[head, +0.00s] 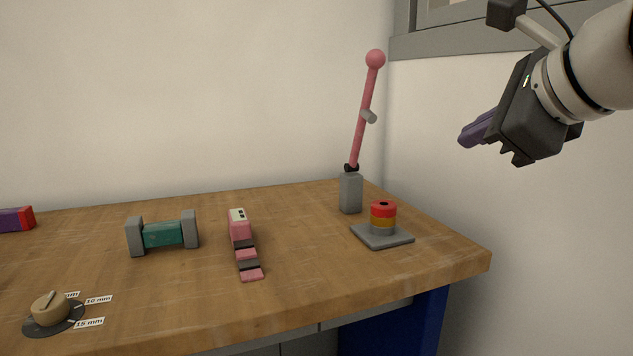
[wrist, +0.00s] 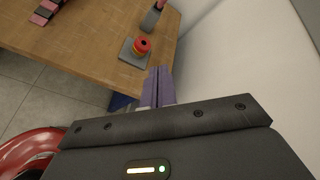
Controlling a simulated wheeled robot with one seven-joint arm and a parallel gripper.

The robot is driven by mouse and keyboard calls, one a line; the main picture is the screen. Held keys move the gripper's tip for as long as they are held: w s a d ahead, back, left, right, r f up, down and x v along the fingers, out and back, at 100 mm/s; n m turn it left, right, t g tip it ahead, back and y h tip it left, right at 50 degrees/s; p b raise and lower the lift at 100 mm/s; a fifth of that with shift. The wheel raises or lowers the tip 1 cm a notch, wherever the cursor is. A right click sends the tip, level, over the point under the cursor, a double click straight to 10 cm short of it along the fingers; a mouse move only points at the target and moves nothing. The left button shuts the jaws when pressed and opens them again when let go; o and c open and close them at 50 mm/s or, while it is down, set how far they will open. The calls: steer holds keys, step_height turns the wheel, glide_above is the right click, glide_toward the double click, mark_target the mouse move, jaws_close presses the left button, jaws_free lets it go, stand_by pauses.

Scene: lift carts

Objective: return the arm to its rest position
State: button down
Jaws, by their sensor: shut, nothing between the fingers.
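My gripper (head: 478,130) is at the upper right of the head view, raised in the air to the right of the table and higher than its top. Its purple fingers are together with nothing between them. In the wrist view my gripper (wrist: 158,86) points toward the table's right side, and the fingers lie side by side. It touches nothing that I can see.
A white wall stands right.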

steer(key=s+a+f+n+g+h, duration=0.1)
steer(key=s+f+n+g, duration=0.1)
steer(key=f+n, duration=0.5)
steer(key=s+a+f+n+g+h, duration=0.1)
steer(key=s+f+n, duration=0.4)
steer(key=f, duration=1.3)
steer(key=s+a+f+n+g+h, duration=0.1)
steer(key=s+f+n+g, duration=0.2)
steer(key=f+n, duration=0.8)
steer(key=shift+s+a+f, duration=0.25)
steer(key=shift+s+f, duration=0.05)
steer(key=shift+f, duration=0.5)
